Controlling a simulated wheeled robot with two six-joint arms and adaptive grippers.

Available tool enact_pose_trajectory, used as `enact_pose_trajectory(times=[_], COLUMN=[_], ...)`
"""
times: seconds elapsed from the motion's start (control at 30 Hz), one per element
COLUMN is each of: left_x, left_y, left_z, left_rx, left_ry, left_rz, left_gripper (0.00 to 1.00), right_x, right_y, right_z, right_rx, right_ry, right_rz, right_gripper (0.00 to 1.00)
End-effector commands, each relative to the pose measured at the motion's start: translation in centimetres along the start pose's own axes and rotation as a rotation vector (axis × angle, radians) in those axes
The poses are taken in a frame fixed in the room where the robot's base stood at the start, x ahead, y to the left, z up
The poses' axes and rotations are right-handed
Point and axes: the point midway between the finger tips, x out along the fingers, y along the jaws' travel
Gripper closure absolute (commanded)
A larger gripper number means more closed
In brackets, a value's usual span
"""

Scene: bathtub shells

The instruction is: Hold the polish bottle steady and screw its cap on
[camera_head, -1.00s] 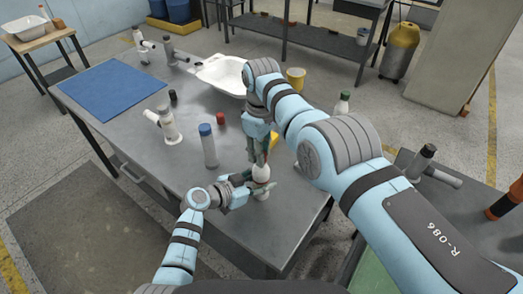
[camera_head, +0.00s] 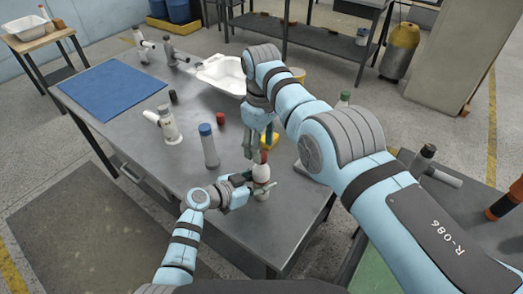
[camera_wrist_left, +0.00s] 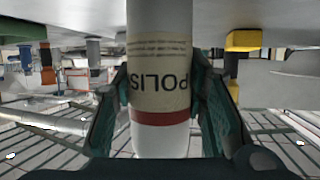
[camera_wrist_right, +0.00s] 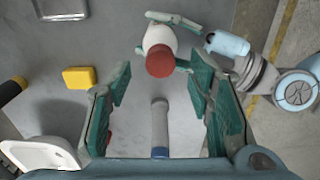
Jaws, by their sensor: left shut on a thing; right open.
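The white polish bottle (camera_head: 261,174) stands upright near the table's front right corner. Its label with "POLIS" and a dark red band shows in the left wrist view (camera_wrist_left: 160,85). A red cap (camera_head: 263,157) sits on the bottle's top; it also shows in the right wrist view (camera_wrist_right: 160,60). How tightly it sits cannot be told. My left gripper (camera_head: 249,181) is shut on the bottle's body from the left, with one finger on each side (camera_wrist_left: 160,95). My right gripper (camera_head: 259,149) is open and empty, pointing down just above the cap, its fingers apart (camera_wrist_right: 158,80).
A bottle with a blue top (camera_head: 209,146) stands left of the grippers. Another red piece (camera_head: 220,118), a black piece (camera_head: 173,96), a white bottle (camera_head: 169,126), a white basin (camera_head: 221,74) and a blue mat (camera_head: 112,88) are on the table. A yellow block (camera_wrist_right: 79,77) lies near my right gripper.

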Motion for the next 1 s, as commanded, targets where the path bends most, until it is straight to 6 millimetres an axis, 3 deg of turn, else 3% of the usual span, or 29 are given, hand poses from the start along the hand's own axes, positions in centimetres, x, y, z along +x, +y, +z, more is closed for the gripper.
enact_pose_trajectory(times=[0.23, 0.57, 0.6, 0.7, 0.73, 1.0], left_x=[0.0, 0.0, 0.0, 0.0, 0.0, 0.0], left_y=[0.0, 0.0, 0.0, 0.0, 0.0, 0.0], left_z=[0.1, 0.1, 0.1, 0.1, 0.1, 0.0], left_rx=[-0.001, -0.001, -0.001, -0.001, -0.001, 0.000], left_ry=[-0.001, -0.001, -0.001, -0.001, -0.001, 0.000], left_rz=[0.001, 0.001, 0.001, 0.001, 0.001, 0.000], left_gripper=[1.00, 1.00, 0.58, 0.42, 0.38, 0.38], right_x=[-4.1, -4.9, -4.9, -4.8, -4.8, -4.8], right_y=[0.0, -0.1, -0.1, -0.1, -0.1, -0.1], right_z=[0.0, 0.1, 0.1, 0.1, 0.1, 0.1], right_rx=[0.000, 0.000, 0.000, 0.000, 0.000, 0.000], right_ry=[0.001, 0.001, 0.001, 0.001, 0.001, 0.001], right_rz=[0.001, 0.002, 0.002, 0.002, 0.002, 0.002], right_gripper=[0.53, 0.53, 0.53, 0.53, 0.53, 0.53])
